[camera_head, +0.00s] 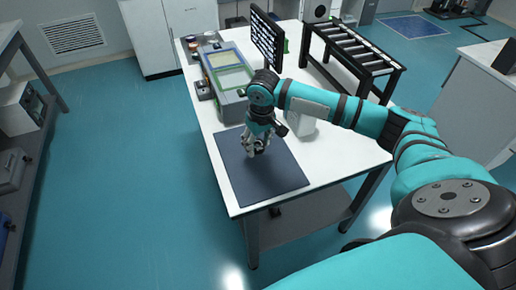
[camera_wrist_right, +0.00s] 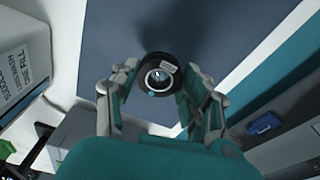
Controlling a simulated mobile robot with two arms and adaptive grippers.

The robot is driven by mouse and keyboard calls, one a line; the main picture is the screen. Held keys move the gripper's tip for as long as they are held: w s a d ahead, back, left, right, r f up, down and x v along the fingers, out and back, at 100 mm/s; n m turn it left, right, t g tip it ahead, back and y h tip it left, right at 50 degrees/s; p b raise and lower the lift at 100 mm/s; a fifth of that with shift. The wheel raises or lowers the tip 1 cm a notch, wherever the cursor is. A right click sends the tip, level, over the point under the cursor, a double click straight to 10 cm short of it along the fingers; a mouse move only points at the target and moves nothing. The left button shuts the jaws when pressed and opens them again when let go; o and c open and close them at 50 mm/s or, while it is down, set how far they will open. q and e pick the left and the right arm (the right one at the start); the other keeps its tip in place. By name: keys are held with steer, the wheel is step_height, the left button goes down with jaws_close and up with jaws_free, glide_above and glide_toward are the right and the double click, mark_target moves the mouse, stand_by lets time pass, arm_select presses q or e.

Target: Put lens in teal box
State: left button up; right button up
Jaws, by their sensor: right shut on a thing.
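My right gripper (camera_head: 257,150) is over the dark mat (camera_head: 274,180) on the white table in the head view. In the right wrist view, my right gripper (camera_wrist_right: 158,92) is shut on the lens (camera_wrist_right: 159,78), a round black-rimmed piece with a pale label and clear glass in its middle. The mat (camera_wrist_right: 190,30) lies beyond the lens. In the head view the lens is too small and covered by the fingers to make out. No box that I can clearly tell as teal shows. My left gripper is not in view.
A grey case with green-edged panels (camera_head: 231,80) stands behind the mat. A dark display panel (camera_head: 267,38) and a black roller rack (camera_head: 350,48) stand farther back. A white box (camera_head: 301,124) stands by my right arm; its printed side shows in the wrist view (camera_wrist_right: 20,70).

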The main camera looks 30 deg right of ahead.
mark_target(259, 146)
steer(key=shift+f, duration=0.3)
step_height(259, 146, down, 2)
steer(key=shift+f+p, duration=0.15)
steer(key=shift+p, duration=0.25)
steer(key=shift+f, duration=0.3)
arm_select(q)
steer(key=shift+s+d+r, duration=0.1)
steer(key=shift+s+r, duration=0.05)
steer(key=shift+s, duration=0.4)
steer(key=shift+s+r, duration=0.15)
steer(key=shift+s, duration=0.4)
arm_select(e)
steer(key=shift+f, duration=0.1)
steer(key=o, duration=1)
steer(key=shift+f, duration=0.1)
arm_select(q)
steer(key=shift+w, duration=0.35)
arm_select(e)
steer(key=shift+o, duration=0.7)
